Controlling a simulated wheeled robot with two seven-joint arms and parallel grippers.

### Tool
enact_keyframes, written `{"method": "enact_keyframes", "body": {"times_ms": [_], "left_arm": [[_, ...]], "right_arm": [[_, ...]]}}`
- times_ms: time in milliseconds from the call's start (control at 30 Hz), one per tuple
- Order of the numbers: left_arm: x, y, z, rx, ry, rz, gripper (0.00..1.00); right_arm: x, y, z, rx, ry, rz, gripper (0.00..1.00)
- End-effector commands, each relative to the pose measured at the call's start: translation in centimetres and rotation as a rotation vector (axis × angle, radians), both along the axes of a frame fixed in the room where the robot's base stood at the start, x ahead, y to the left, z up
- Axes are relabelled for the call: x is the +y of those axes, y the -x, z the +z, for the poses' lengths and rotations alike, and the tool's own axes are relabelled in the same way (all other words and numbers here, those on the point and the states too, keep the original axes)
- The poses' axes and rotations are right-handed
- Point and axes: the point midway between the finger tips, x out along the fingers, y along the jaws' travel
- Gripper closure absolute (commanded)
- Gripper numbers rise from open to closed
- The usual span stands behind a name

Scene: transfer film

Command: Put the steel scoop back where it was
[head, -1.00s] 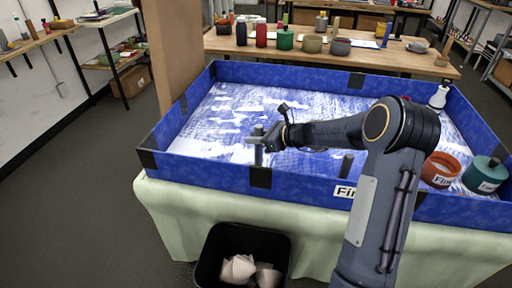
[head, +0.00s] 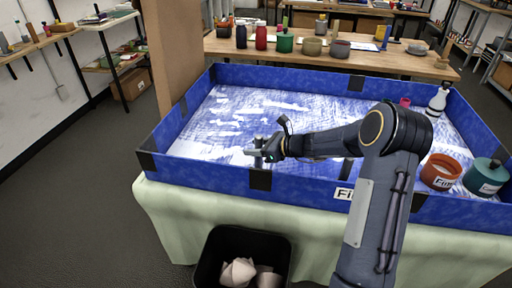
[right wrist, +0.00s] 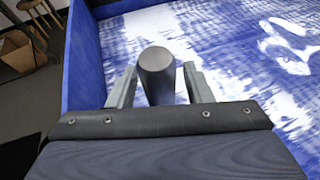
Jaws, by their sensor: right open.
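My right gripper (head: 258,153) is open at the near left part of the blue-walled tray (head: 318,190). In the right wrist view, a grey upright cylinder with a rounded top (right wrist: 157,72) stands between its two spread fingers (right wrist: 158,88). It looks like a handle, perhaps the steel scoop's; its lower end is hidden. No scoop bowl shows clearly in either view. A second dark upright cylinder (head: 347,171) stands inside the near wall, partly behind my right arm. My left gripper is not in view.
An orange pot (head: 440,171) and a teal jar (head: 486,177) are at the tray's right end, with a white bottle (head: 438,98) behind. A black bin (head: 215,262) with crumpled paper stands in front. The tray's blue-and-white streaked floor (head: 235,110) is largely clear.

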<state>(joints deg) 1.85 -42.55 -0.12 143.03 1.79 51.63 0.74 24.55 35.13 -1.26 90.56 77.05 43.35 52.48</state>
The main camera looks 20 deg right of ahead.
Motion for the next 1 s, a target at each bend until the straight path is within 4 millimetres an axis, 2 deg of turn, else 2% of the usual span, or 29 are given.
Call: {"method": "enact_keyframes", "body": {"times_ms": [167,600,700,900,1000], "left_arm": [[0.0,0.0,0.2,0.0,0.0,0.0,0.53],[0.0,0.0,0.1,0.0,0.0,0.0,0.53],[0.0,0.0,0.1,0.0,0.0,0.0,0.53],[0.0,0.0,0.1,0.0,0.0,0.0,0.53],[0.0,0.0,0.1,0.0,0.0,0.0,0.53]], "right_arm": [[-0.4,0.4,0.6,0.0,0.001,-0.002,0.54],[-5.2,6.9,4.0,-0.001,0.001,-0.004,0.54],[-6.0,7.9,4.5,0.0,0.002,-0.002,0.54],[-6.6,8.8,5.0,0.0,0.0,-0.001,0.54],[-6.0,9.3,5.5,-0.012,0.026,0.025,0.54]]}}
